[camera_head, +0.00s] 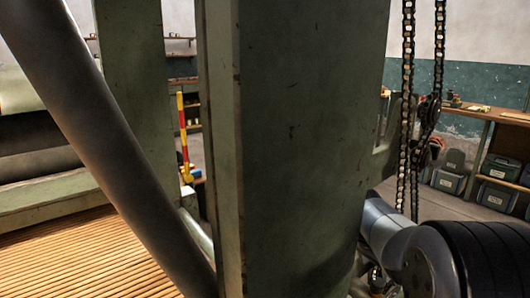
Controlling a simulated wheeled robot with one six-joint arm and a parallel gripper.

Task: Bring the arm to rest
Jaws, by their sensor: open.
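Part of my arm (405,243), pale grey and curved, shows in the lower right of the head view, beside the large green upright. Its far end passes low behind or beside that upright, and I cannot make out its full shape. My gripper's fingers are not seen in this view.
A broad green upright (300,140) fills the middle, close in front. A dark round bar (90,120) slants across the left, above a slatted wooden surface (70,255). Chains (406,100) hang at the right. A workbench (490,115) with dark bins (447,180) below stands behind.

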